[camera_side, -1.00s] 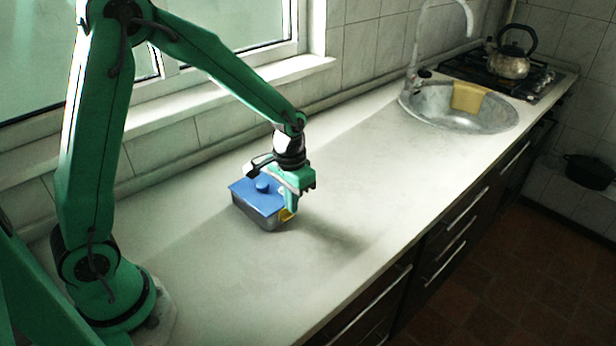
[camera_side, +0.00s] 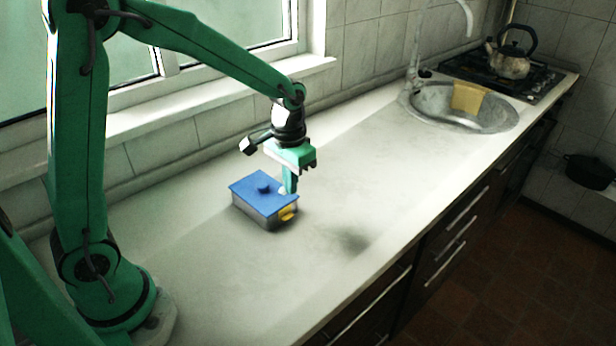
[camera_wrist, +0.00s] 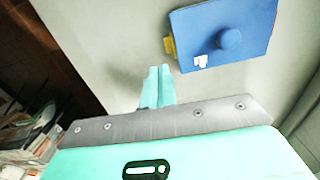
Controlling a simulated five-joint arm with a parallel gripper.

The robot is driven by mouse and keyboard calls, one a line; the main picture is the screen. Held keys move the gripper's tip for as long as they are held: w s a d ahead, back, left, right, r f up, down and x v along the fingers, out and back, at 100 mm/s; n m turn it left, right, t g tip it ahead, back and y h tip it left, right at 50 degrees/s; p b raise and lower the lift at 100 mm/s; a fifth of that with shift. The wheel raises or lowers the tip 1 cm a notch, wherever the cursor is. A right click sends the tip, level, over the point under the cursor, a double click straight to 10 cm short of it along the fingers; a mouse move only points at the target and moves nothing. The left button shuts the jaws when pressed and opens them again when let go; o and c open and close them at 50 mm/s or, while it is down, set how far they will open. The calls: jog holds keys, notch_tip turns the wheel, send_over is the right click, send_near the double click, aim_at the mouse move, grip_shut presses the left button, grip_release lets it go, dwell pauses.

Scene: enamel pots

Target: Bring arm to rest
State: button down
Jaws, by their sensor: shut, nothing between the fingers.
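My gripper (camera_side: 291,187) is shut and empty, pointing down just above and behind the right end of a pot with a blue lid (camera_side: 262,190). The pot (camera_side: 252,215) is a grey rectangular box on the counter, with its lid on and a blue knob on top. A yellow handle (camera_side: 288,213) shows at its right end. In the wrist view my gripper's fingers (camera_wrist: 158,75) are together. There the blue lid (camera_wrist: 195,28) lies to their upper right, apart from them, with a yellow handle (camera_wrist: 169,46) at its near side.
The pale counter (camera_side: 345,190) is clear around the pot. A kettle (camera_side: 510,62) sits on the stove. The window wall borders the left side.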

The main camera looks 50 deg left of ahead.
jog(key=shift+r, duration=0.3)
jog(key=s+r+t, duration=0.2)
jog(key=s+r, duration=0.4)
jog(key=s, duration=0.2)
jog(key=s+a+r+t, duration=0.1)
jog(key=s+r+t, duration=0.2)
jog(key=s+r, duration=0.3)
jog(key=shift+s+a+r+t, duration=0.15)
jog(key=shift+s+r+t, duration=0.15)
jog(key=shift+s, duration=1.2)
dwell(0.4)
